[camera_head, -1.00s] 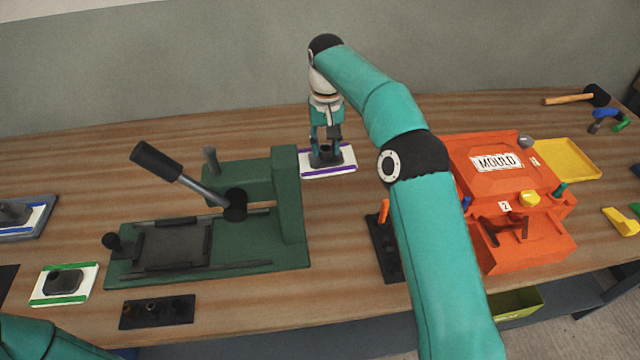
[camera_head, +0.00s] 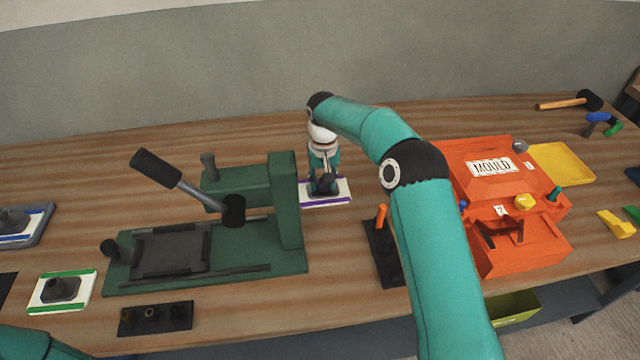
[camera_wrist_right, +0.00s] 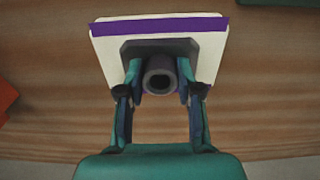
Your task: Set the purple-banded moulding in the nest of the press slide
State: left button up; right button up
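The purple-banded moulding (camera_head: 341,187) is a white plate with purple edge strips and a dark raised base with a round hollow boss. It lies right of the green press (camera_head: 287,200). My right gripper (camera_head: 324,184) is shut on the boss from above; in the right wrist view the fingers (camera_wrist_right: 160,78) press on either side of the boss, with the white plate (camera_wrist_right: 208,55) beyond. I cannot tell if the plate touches the table. The press slide's dark nest (camera_head: 170,248) is empty. Only part of my left arm shows at bottom left; its gripper is out of view.
A green-banded moulding (camera_head: 62,289) and a blue-banded one (camera_head: 22,222) lie at left. The press lever (camera_head: 190,187) leans over the slide. A black block (camera_head: 155,316) lies in front. The orange mould (camera_head: 515,225) stands right of my arm.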

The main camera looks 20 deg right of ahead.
jog(key=o, duration=1)
jog(key=shift+f, duration=0.8)
jog(key=shift+o, duration=1)
jog(key=shift+r, duration=0.2)
jog(key=shift+r, duration=0.15)
